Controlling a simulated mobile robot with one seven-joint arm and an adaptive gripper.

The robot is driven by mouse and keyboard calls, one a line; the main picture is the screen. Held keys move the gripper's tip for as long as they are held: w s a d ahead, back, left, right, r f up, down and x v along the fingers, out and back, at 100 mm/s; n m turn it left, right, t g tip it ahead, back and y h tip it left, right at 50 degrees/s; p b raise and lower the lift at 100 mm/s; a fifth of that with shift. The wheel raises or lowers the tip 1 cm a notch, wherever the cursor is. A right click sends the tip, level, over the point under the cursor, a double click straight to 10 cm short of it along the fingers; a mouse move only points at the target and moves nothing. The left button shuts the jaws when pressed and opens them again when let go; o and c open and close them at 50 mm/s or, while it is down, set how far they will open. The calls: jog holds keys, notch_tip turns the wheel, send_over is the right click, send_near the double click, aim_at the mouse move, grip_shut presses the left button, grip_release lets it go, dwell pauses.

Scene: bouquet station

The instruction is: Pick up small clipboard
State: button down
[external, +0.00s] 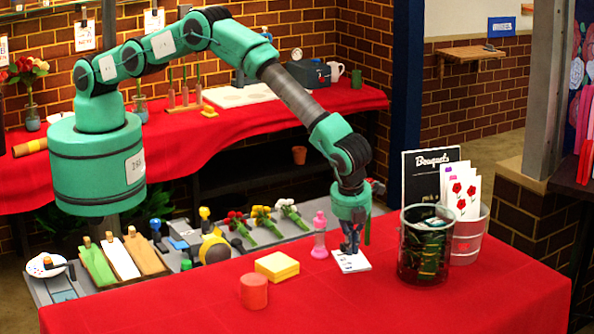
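A small white flat thing (360,266) lies on the red-covered table, with dark marks along its front edge; it may be the small clipboard, but I cannot make out a clip. My gripper (351,250) points straight down over its back part and hides some of it. The dark fingertips are at or just above its surface. I cannot tell whether they touch it, or whether they are open or shut.
A pink bottle (319,240) stands close left of my gripper. A yellow block (277,266) and a red cylinder (254,291) are farther left. The table's front right is clear.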

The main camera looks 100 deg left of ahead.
aim_at(348, 264)
jog(key=shift+a, duration=1.05)
jog(key=shift+d, duration=0.1)
jog(key=shift+d+b, duration=0.35)
jog(key=shift+d, duration=0.4)
jog(key=shift+d+f+b, duration=0.1)
jog(key=shift+d+b, duration=0.2)
jog(key=shift+d, duration=0.8)
jog(key=v, duration=1)
jog(key=shift+b, duration=0.3)
jog(key=shift+d+n, duration=0.1)
jog(key=shift+n, duration=0.2)
